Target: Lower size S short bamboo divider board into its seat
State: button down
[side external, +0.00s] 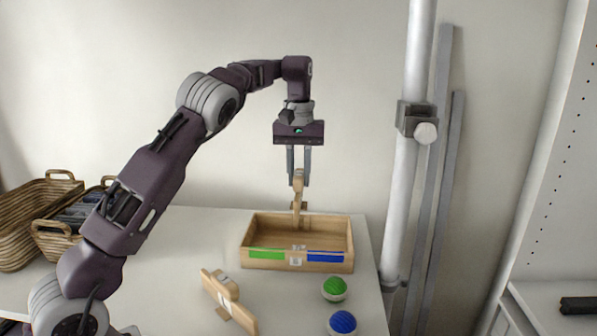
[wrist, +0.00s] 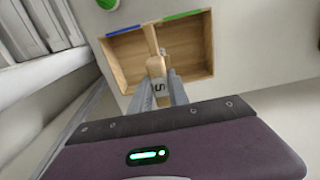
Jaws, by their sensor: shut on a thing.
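My gripper (side external: 299,178) is shut on a bamboo divider board (side external: 298,190). The board hangs upright below the fingers, over the back part of the wooden box (side external: 259,221). In the wrist view the board (wrist: 157,66) carries an "S" label and sits between the fingers, in line with the middle of the box (wrist: 127,72). The seat itself is hard to make out.
Another bamboo board (side external: 229,300) lies on the table in front of the box. A white pole (side external: 404,170) stands right of the table. Wicker baskets (side external: 30,215) are at far left.

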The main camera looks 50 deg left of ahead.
jog(key=shift+f, duration=3.25)
jog(key=shift+f, duration=3.05)
dwell(0.5)
dwell(0.4)
jog(key=c, duration=1.2)
grip_release()
